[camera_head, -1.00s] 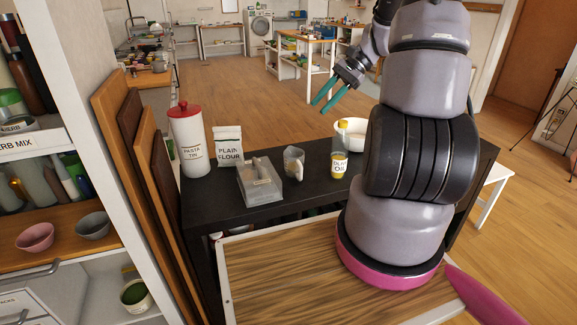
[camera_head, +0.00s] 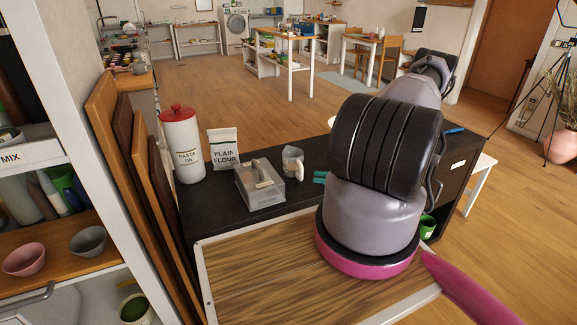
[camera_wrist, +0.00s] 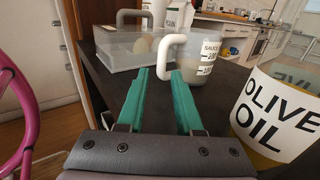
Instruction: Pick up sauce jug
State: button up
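The sauce jug (camera_head: 292,163) is a small grey-white jug with a white handle on the dark shelf top. In the wrist view the jug (camera_wrist: 203,62) stands upright with its label facing me. Its handle lies just past my fingertips, toward the left. My gripper (camera_wrist: 160,78) is open, its two teal fingers pointing at the handle with nothing between them. In the head view only the teal tips of my gripper (camera_head: 320,177) show, right of the jug; my arm hides the rest.
An olive oil bottle (camera_wrist: 272,118) stands close on the right of my gripper. A clear lidded box (camera_head: 259,190) is left of the jug. A plain flour bag (camera_head: 223,150) and a red-lidded pasta tin (camera_head: 182,146) stand farther left.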

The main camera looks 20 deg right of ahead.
aim_at(295, 166)
jog(key=x, duration=1)
jog(key=shift+w+a, duration=0.1)
jog(key=shift+w, duration=0.15)
jog(key=shift+c, duration=0.3)
grip_shut()
dwell(0.8)
